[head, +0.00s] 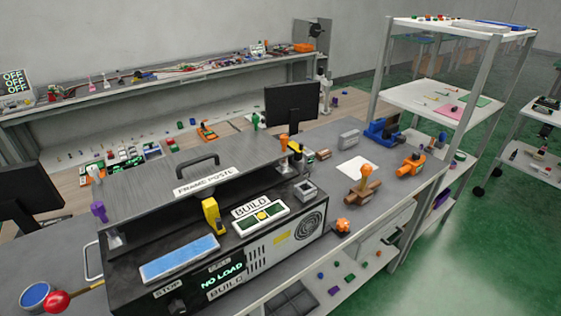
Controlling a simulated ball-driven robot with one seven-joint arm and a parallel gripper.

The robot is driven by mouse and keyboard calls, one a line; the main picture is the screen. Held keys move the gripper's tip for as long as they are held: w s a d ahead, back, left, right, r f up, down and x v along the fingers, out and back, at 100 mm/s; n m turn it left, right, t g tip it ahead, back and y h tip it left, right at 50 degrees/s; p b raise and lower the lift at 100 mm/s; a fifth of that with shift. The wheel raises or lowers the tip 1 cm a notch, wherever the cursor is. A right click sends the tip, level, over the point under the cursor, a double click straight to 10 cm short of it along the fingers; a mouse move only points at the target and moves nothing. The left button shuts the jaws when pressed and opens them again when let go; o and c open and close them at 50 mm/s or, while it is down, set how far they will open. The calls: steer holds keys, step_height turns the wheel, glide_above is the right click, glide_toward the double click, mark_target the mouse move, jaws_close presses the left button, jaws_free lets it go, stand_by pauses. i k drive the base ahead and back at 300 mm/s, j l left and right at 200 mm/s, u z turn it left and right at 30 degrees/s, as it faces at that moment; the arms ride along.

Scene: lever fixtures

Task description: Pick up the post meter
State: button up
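No object in the head view is readably labelled as the post meter, so I cannot tell for certain which one it is. A yellow upright device (211,216) with a dark patch stands on the black machine (180,290), in front of the plate marked "FRAME POSTE" (204,181). A white panel with green windows marked "BUILD" (261,216) lies to its right. A small grey box (305,191) sits at the machine's back right corner. My gripper is not in view.
The machine shows "NO LOAD" (222,276). A red-knobbed lever (57,301) is at lower left. An orange-topped brown fixture (366,185), orange clamp (411,164) and blue device (383,130) stand on the grey bench. A monitor (292,105) stands behind.

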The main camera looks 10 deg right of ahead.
mark_target(307, 155)
steer(key=i+l+u, duration=0.3)
steer(key=l, duration=0.35)
steer(key=i+l+u, duration=0.1)
steer(key=i+l, duration=0.2)
steer(key=i+l+u, duration=0.15)
steer(key=l, duration=0.25)
steer(key=i+l+u, duration=0.15)
steer(key=l, duration=0.25)
